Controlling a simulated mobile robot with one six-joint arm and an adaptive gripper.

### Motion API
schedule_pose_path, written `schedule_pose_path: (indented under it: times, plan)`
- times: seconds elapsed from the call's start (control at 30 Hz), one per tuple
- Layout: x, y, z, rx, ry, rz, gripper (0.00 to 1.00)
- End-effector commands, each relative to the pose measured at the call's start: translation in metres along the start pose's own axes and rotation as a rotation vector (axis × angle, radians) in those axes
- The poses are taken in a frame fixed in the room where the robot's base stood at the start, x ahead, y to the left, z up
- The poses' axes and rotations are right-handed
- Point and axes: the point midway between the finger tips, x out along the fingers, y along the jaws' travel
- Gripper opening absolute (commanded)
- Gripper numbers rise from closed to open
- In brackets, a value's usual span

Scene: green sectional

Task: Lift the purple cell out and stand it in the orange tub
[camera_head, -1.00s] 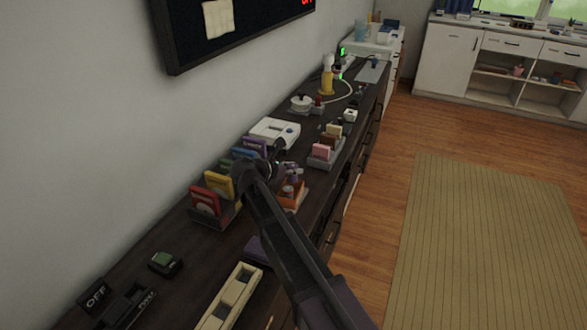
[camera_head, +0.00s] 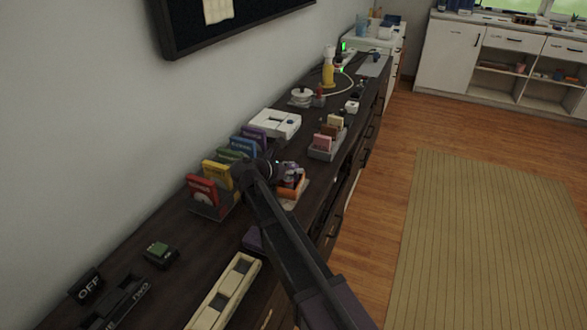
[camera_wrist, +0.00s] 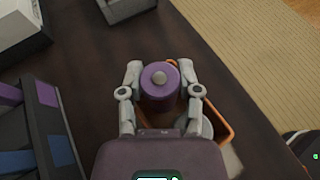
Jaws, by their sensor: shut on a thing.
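The purple cell (camera_wrist: 160,82) is an upright cylinder with a pale grey nub on top, seen from above in the wrist view. My gripper (camera_wrist: 160,88) is shut on it, one finger on each side. The orange tub (camera_wrist: 226,126) is under and around the cell in that view, partly hidden by my gripper; I cannot tell how deep the cell is in it. A pale round thing (camera_wrist: 207,128) shows inside the tub's rim. In the head view the tub (camera_head: 290,193) is on the dark counter, with my gripper (camera_head: 285,170) at it.
A rack of coloured boxes (camera_head: 212,210) stands left of the tub. A white device (camera_head: 275,123) and a grey tray of small boxes (camera_head: 325,150) are behind. A cream strip (camera_head: 225,292) and a green-topped block (camera_head: 160,252) lie nearer. Bare counter lies between.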

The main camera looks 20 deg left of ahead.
Motion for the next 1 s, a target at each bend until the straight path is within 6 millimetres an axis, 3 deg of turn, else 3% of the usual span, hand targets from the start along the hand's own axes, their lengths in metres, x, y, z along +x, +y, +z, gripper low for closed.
schedule_pose_path:
  times: [0.6, 0.63, 0.73, 1.0]
  plan:
    - [0.0022, 0.0, -0.0051, 0.0, 0.0, 0.0, 0.0]
    - [0.0022, 0.0, -0.0051, 0.0, 0.0, 0.0, 0.53]
    - [0.0021, 0.0, -0.0051, 0.0, 0.0, 0.0, 0.83]
    - [0.0015, 0.0001, -0.0055, -0.001, 0.0, 0.001, 0.84]
